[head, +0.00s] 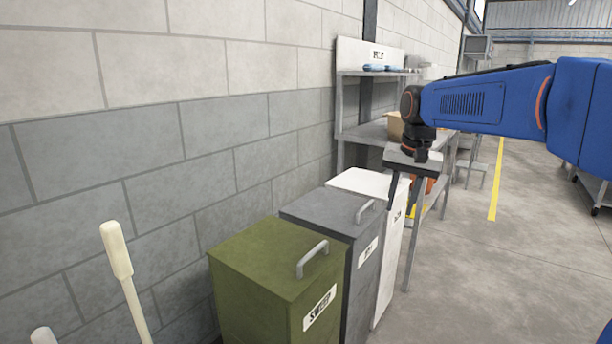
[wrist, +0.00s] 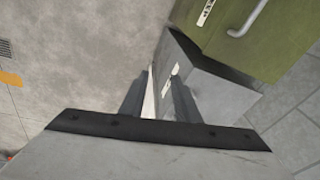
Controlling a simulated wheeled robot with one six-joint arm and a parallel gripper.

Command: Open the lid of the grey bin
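The grey bin (head: 345,250) stands between a green bin and a white bin along the wall. Its flat lid (head: 318,212) is shut and has a grey bar handle (head: 366,210) near its right edge. In the wrist view the grey bin (wrist: 222,92) lies just beyond my fingers, which hide part of it. My gripper (head: 402,208) points down, to the right of the handle in the head view and apart from it as far as I can tell. In the wrist view its two fingers (wrist: 161,78) are spread with nothing held between them.
The green bin (head: 268,260) has a similar handle and stands nearest. The white bin (head: 366,184) stands behind the grey one. A metal workbench (head: 372,130) is beyond, near my arm. Open concrete floor (head: 500,270) lies to the right.

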